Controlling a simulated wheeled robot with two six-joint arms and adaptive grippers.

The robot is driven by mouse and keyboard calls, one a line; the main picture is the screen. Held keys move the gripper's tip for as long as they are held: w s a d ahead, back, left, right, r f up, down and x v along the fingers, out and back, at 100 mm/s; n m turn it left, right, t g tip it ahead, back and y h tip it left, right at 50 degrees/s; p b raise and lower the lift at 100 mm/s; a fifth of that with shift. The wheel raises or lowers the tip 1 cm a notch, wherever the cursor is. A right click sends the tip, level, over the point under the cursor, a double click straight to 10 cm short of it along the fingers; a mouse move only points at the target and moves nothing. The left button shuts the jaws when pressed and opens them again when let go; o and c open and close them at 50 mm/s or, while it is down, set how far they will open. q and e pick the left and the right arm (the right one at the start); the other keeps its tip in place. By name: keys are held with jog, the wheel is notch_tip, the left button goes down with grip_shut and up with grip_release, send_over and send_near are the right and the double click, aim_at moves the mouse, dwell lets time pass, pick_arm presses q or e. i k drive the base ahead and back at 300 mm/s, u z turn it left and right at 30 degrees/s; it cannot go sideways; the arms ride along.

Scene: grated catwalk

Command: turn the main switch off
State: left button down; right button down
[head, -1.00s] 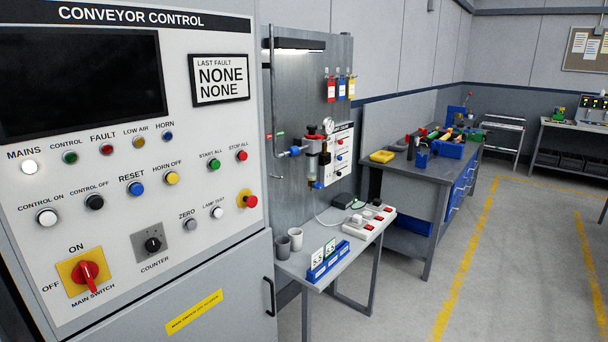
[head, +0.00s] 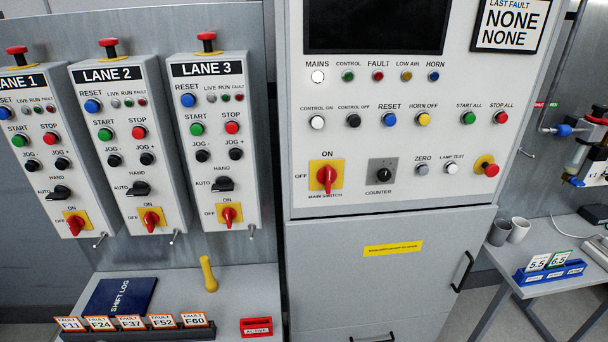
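The main switch (head: 326,178) is a red rotary knob on a yellow plate, low on the left of the conveyor control panel (head: 465,200). Its handle stands upright, in line with the ON label above it. An OFF label is at its left. The white MAINS lamp (head: 318,76) above looks bright. The display (head: 375,25) is dark. Neither of my grippers is in view.
Three lane boxes with similar small red switches, LANE 1 (head: 40,150), LANE 2 (head: 128,150) and LANE 3 (head: 214,150), hang left of the cabinet. Below them a shelf holds a blue shift log (head: 120,297), fault cards and a yellow-handled object (head: 208,274).

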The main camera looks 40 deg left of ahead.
aim_at(327, 176)
jog(key=u, duration=1.05)
jog(key=k, duration=1.3)
jog(key=z, duration=0.6)
jog(key=i, duration=0.55)
jog(key=z, duration=1.05)
jog(key=i, duration=0.95)
jog(key=u, duration=0.75)
jog(key=i, duration=0.65)
jog(key=u, duration=0.65)
